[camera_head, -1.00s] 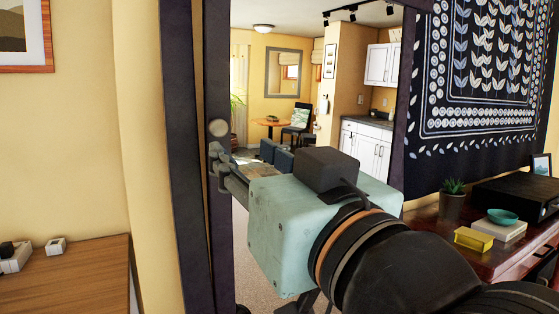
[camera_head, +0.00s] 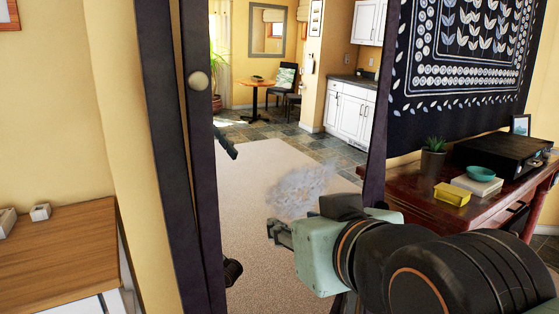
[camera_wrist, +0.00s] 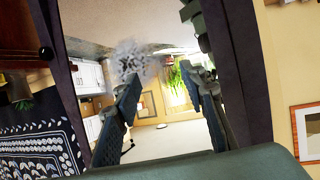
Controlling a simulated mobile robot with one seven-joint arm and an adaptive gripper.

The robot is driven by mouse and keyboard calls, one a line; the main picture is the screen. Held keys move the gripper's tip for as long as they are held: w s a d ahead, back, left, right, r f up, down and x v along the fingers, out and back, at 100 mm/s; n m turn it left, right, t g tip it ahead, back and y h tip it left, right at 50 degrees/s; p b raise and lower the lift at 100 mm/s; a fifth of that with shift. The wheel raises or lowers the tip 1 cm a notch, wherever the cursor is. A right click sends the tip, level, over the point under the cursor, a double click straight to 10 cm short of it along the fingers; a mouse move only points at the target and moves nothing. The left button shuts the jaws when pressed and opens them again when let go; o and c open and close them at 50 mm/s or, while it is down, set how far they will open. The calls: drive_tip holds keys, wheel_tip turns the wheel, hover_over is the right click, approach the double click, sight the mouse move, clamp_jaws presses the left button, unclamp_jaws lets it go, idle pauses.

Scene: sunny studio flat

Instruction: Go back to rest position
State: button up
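My gripper (camera_head: 277,233) is in the lower middle of the head view, in the dark-framed doorway over the pale carpet. My arm reaches in from the lower right. In the wrist view my gripper (camera_wrist: 162,78) has its two dark fingers spread apart, with nothing between them. A pale round knob (camera_head: 199,81) sits on the dark upright at the left of the opening, up and left of my gripper and apart from it.
A wooden cabinet (camera_head: 60,245) stands at the left. A red-brown desk (camera_head: 412,192) at the right bears a plant, a yellow box, a teal bowl and a black device. Beyond the opening are carpet (camera_head: 250,175), a round table (camera_head: 262,84) and white cupboards (camera_head: 350,115).

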drive_tip(key=s+d+f+m+g+h, duration=0.2)
drive_tip(key=s+d+f+g, duration=0.2)
drive_tip(key=d+f, duration=0.3)
drive_tip(key=s+d+f+m+g+h, duration=0.25)
drive_tip(key=s+d+f, duration=0.2)
drive_tip(key=f, duration=0.55)
wheel_tip(320, 180, up, 22)
drive_tip(key=w+p, duration=0.1)
drive_tip(key=p, duration=2)
drive_tip(key=shift+r+n+g+p, duration=0.2)
drive_tip(key=shift+n+g+p, duration=0.15)
drive_tip(key=shift+n, duration=0.1)
drive_tip(key=shift+w, duration=0.1)
